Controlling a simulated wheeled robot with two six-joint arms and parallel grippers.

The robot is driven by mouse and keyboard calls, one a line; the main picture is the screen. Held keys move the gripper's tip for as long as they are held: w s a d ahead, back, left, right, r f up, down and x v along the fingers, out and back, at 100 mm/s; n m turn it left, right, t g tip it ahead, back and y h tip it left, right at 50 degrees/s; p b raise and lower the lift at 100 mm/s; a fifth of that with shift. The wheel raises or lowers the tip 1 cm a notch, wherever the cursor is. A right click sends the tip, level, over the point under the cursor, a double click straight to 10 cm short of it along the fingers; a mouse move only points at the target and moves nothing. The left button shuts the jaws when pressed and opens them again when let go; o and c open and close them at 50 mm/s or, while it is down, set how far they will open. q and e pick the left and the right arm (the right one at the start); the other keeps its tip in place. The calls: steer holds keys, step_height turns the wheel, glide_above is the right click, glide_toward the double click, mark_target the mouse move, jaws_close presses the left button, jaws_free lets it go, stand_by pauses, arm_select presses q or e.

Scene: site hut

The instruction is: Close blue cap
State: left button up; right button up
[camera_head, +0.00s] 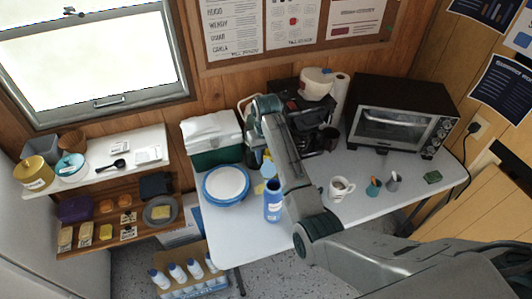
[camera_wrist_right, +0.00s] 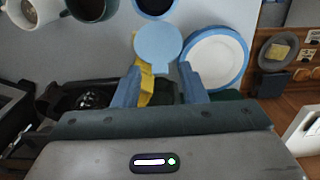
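The blue bottle (camera_head: 272,206) stands upright on the white table. In the right wrist view its blue rim and dark open mouth (camera_wrist_right: 155,6) show at the top edge. The light blue round cap (camera_wrist_right: 158,44) is swung out from the mouth, on the side toward my right gripper. My right gripper (camera_wrist_right: 162,85) is open, its two blue fingers apart, with the cap's tab just ahead of the gap. Contact cannot be told. In the head view my right gripper (camera_head: 267,165) is partly hidden by my arm, just behind the bottle. My left gripper is out of view.
A blue-rimmed plate (camera_head: 226,185) is close left of the bottle. Something yellow (camera_wrist_right: 146,82) lies below the cap. A green-and-white box (camera_head: 213,150) stands behind. A mug (camera_head: 340,189) and small cups (camera_head: 373,187) stand right, before a toaster oven (camera_head: 397,117).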

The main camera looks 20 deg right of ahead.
jaws_close()
steer(key=shift+s, duration=0.15)
